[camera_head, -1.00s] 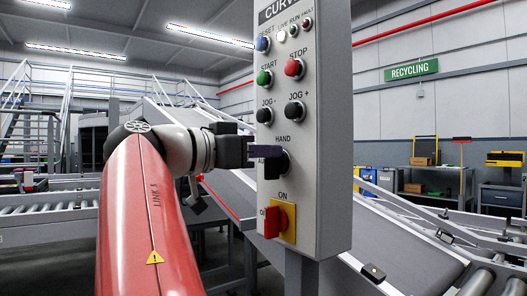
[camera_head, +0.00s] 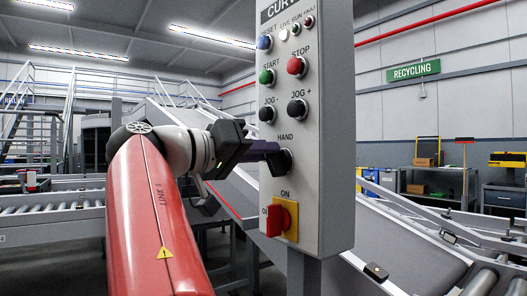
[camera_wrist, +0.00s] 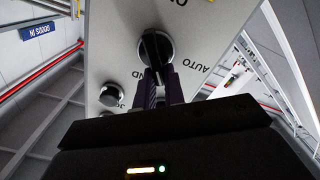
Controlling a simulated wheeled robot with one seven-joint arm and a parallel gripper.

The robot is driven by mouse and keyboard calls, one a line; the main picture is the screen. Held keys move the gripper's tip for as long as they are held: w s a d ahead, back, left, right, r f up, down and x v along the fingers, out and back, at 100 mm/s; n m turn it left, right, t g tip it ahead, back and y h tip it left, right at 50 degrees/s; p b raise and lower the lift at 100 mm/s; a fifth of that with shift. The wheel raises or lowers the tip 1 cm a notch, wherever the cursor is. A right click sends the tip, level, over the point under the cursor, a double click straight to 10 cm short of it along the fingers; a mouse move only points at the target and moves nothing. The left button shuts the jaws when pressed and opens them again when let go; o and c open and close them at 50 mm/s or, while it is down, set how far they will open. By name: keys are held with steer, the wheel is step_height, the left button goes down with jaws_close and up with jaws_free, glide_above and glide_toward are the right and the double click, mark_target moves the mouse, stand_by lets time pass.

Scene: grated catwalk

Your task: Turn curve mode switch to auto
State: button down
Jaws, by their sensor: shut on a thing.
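The curve mode switch (camera_wrist: 155,47) is a black rotary knob on the grey control panel (camera_head: 330,120), below the JOG buttons and the HAND label. In the wrist view the AUTO label is to its right and the HAND label, partly hidden, to its left. My gripper (camera_head: 284,160) reaches the knob from the left in the head view. Its fingers, which also show in the wrist view (camera_wrist: 160,82), are shut on the knob. The fingers hide part of the knob, so its exact pointer position is hard to read.
Above the switch are the JOG- button (camera_head: 267,114), JOG+ button (camera_head: 296,109), green START button (camera_head: 267,77) and red STOP button (camera_head: 296,66). Below it is a red ON switch (camera_head: 281,217) on a yellow plate. Conveyors stand behind and beside the panel.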

steer(key=n, duration=0.3)
steer(key=f+n, duration=0.1)
steer(key=n, duration=0.7)
steer(key=shift+w+a+f, duration=0.3)
steer(key=shift+w+f, duration=0.1)
steer(key=c, duration=1.5)
jaws_free()
steer(key=p+v, duration=0.1)
steer(key=v, duration=0.6)
steer(key=shift+s+a, duration=0.25)
steer(key=shift+a, duration=0.1)
steer(key=shift+f, duration=0.1)
